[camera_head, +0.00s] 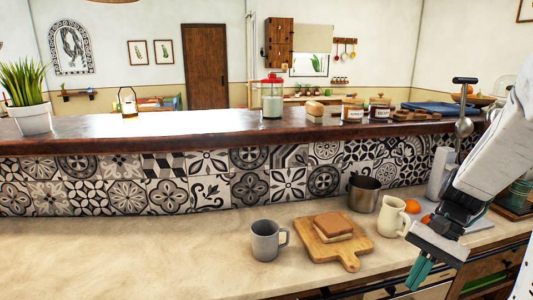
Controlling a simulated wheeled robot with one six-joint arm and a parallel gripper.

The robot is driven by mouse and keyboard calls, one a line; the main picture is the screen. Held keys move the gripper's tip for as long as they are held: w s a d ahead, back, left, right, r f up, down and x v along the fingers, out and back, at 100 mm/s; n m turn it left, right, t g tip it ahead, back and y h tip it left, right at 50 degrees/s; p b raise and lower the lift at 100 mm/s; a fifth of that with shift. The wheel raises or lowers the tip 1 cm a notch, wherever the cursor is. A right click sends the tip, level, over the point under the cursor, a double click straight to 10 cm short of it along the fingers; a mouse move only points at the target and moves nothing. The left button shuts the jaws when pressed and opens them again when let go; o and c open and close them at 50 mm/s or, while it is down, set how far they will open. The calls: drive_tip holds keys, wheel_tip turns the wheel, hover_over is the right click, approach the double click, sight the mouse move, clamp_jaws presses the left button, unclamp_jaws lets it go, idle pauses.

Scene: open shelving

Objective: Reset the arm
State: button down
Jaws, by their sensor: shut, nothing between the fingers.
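My gripper (421,274) is at the lower right, at the end of my white arm that comes in from the right edge. Its two teal fingers point down and lie close together, shut, with nothing seen between them. It hangs in front of the counter's front edge, over the drawer fronts. The cream pitcher (391,217) stands behind it to the left. My arm hides part of the counter's right end.
On the pale counter (120,255) stand a grey mug (265,241), a wooden board (347,259) with a sandwich (332,226), and a metal pot (363,193). An orange (411,206) lies beside the pitcher. A raised bar ledge with jars runs behind. The counter's left side is clear.

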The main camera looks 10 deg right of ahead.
drive_tip(key=s+a+r+n+t+h, duration=0.3)
drive_tip(key=s+a+r+n+h, duration=0.3)
drive_tip(key=s+a+r+n, duration=0.2)
drive_tip(key=a+r+n, duration=0.2)
drive_tip(key=a+r, duration=0.2)
drive_tip(key=a, duration=0.1)
drive_tip(key=shift+s+a+t+h, duration=0.2)
drive_tip(key=shift+a+t+h, duration=0.1)
idle(1.2)
